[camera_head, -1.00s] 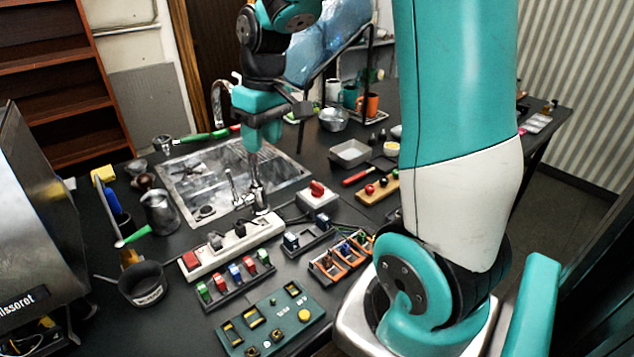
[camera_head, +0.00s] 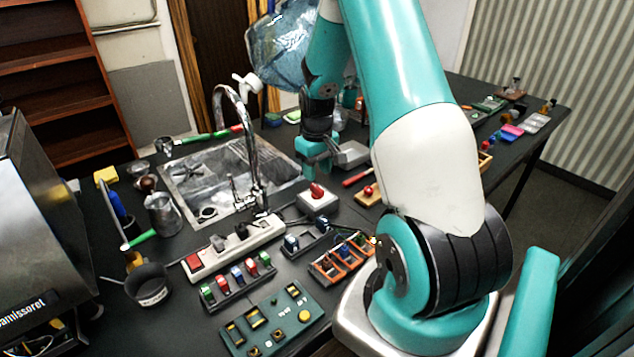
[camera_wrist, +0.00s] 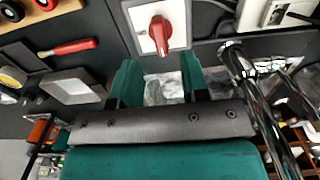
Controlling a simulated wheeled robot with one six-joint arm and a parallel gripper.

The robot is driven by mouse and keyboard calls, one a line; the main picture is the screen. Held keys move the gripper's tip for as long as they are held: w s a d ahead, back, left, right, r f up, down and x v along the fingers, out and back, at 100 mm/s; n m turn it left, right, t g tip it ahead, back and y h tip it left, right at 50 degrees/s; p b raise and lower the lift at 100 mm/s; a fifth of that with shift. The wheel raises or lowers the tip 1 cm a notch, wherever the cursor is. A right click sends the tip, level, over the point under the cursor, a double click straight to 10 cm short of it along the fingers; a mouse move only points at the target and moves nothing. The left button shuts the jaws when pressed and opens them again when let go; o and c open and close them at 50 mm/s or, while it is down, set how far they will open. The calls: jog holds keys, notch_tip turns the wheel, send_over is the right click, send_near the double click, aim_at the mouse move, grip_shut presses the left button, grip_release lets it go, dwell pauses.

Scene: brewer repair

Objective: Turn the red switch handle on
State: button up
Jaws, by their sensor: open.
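The red switch handle (camera_head: 317,190) sits on a white square box (camera_head: 319,203) on the dark worktop, just right of the sink. In the wrist view the red handle (camera_wrist: 160,34) lies ahead of my fingers, with its white plate (camera_wrist: 181,27) around it. My gripper (camera_head: 316,163) is open and empty, above and behind the switch box in the head view. In the wrist view my gripper's two green fingers (camera_wrist: 160,80) stand apart, and the handle shows beyond their tips, roughly in line with the gap. They do not touch the handle.
A chrome faucet (camera_head: 250,140) rises at the sink (camera_head: 200,180), close by the gripper in the wrist view. A white power strip (camera_head: 236,246) lies in front. A grey tray (camera_head: 349,155) and a red-handled tool (camera_head: 358,177) lie to the right.

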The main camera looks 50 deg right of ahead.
aim_at(317, 187)
notch_tip(317, 187, down, 6)
jog(key=shift+r+p, duration=0.15)
jog(key=shift+p, duration=0.35)
grip_shut()
